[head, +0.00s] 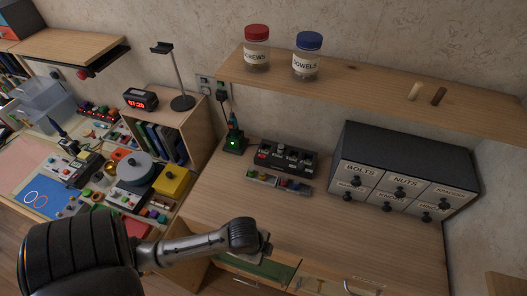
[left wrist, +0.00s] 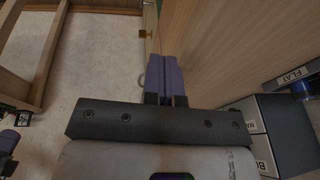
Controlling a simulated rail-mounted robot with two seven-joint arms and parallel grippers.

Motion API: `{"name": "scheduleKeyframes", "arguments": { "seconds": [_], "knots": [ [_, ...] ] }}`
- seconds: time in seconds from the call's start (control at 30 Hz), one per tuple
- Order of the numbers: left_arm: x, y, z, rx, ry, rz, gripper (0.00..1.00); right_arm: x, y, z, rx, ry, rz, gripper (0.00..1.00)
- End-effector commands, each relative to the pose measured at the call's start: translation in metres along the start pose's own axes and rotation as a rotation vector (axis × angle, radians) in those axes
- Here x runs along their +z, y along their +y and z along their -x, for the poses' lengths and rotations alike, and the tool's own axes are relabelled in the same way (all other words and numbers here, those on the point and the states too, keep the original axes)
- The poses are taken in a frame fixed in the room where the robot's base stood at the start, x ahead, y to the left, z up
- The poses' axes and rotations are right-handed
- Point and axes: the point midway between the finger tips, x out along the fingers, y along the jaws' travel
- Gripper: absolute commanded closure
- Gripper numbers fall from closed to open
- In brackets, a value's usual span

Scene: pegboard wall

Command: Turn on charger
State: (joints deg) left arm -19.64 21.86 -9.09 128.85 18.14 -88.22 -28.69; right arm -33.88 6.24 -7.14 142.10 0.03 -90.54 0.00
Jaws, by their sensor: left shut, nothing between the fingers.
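A small dark device with a lit green spot (head: 235,142), which looks like the charger, stands at the back left of the desk under the shelf. A dark cable (head: 224,104) rises from it to the wall outlet (head: 205,86). My left arm reaches in from the lower left, and its gripper (head: 265,252) is over the desk's front edge, well in front of and apart from the charger. In the left wrist view the purple fingers (left wrist: 165,78) are together with nothing between them. The charger does not show there. My right gripper is in neither view.
A black box with knobs (head: 287,157) and a strip of small coloured parts (head: 279,180) stand right of the charger. A labelled drawer cabinet (head: 404,150) is farther right. A shelf (head: 380,98) hangs above. The front of the desk (head: 330,225) is clear.

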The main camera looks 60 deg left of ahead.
Motion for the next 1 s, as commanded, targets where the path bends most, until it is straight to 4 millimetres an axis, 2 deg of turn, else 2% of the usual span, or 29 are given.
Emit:
{"name": "scheduleKeyframes", "arguments": {
  "seconds": [0.03,0.1,0.3,0.47,0.67,0.8,1.0],
  "knots": [
    [0.000,-0.020,-0.001,0.002,-0.009,-0.096,1.00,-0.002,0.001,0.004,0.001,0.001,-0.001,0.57],
    [0.001,-0.042,-0.004,0.020,-0.017,-0.229,1.00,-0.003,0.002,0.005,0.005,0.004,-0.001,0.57],
    [0.011,-0.099,-0.012,0.075,-0.051,-0.555,1.00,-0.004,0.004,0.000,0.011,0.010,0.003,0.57],
    [0.024,-0.151,-0.008,0.122,-0.075,-0.795,1.00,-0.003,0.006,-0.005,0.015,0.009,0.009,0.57],
    [0.045,-0.224,0.016,0.177,-0.084,-1.077,1.00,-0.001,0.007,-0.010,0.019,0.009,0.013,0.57],
    [0.059,-0.268,0.042,0.201,-0.071,-1.233,1.00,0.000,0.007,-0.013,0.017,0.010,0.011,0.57],
    [0.078,-0.317,0.080,0.210,-0.041,-1.403,1.00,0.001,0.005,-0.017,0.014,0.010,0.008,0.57]
  ]
}}
